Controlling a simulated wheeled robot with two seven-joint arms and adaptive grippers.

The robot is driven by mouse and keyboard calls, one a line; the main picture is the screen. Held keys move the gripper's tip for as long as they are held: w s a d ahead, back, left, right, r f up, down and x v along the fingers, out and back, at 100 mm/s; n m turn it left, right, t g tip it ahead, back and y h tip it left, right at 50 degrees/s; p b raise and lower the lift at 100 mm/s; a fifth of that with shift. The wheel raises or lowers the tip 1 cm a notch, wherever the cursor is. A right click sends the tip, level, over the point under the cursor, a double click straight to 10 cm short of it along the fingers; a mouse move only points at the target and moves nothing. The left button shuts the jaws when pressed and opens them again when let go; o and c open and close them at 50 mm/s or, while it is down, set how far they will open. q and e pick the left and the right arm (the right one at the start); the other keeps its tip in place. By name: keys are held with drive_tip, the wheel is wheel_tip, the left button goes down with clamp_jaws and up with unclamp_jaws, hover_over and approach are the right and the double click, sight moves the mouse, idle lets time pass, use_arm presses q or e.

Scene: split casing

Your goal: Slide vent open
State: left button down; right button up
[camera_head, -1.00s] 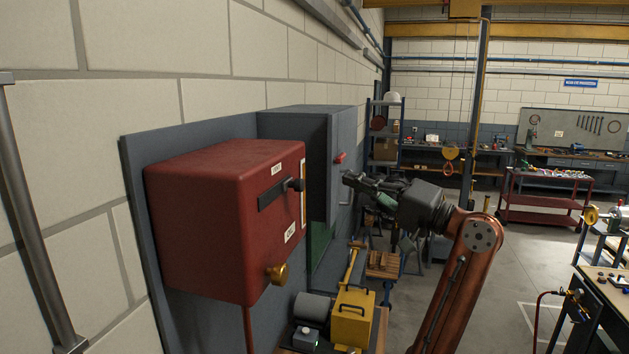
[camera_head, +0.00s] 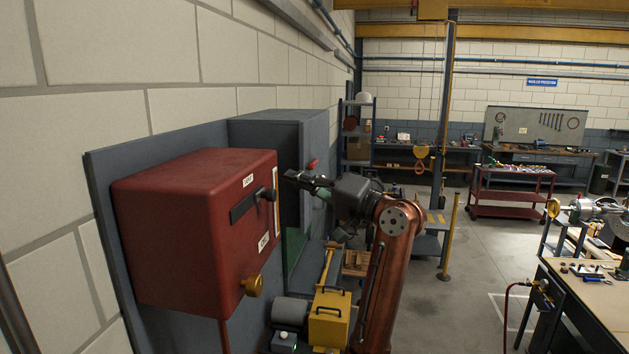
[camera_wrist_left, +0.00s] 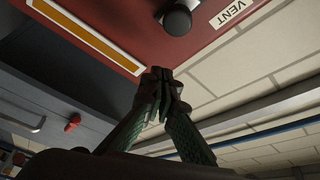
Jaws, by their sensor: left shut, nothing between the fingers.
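A red casing (camera_head: 175,225) is fixed to a grey backing panel on the wall. Its front has a dark horizontal strip (camera_head: 243,206) with a black knob (camera_head: 268,194) at the strip's right end. In the left wrist view the black knob (camera_wrist_left: 178,19) is at the top, beside a VENT label (camera_wrist_left: 230,12). My left gripper (camera_head: 290,176) is just right of the knob in the head view, empty. Its fingertips (camera_wrist_left: 166,78) are together in the wrist view, apart from the knob in the picture. The right gripper is not in view.
A brass knob (camera_head: 252,285) sticks out low on the casing. A grey cabinet (camera_head: 312,135) with a red handle (camera_head: 311,164) stands behind my gripper. A yellow box-shaped unit (camera_head: 329,318) sits below. The floor to the right is open before a workbench (camera_head: 590,310).

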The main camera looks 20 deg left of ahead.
sight(267, 195)
use_arm(q)
drive_tip(key=shift+s+a+f+p, duration=0.2)
drive_tip(key=shift+s+f, duration=0.1)
drive_tip(key=shift+s, duration=0.25)
drive_tip(key=shift+s+a+f+p, duration=0.15)
drive_tip(key=shift+s+f, duration=0.1)
drive_tip(key=shift+s, duration=0.3)
drive_tip(key=shift+s+a+f+p, duration=0.1)
drive_tip(key=shift+s+f+p, duration=0.15)
drive_tip(key=shift+s, duration=0.3)
drive_tip(key=shift+d, duration=0.1)
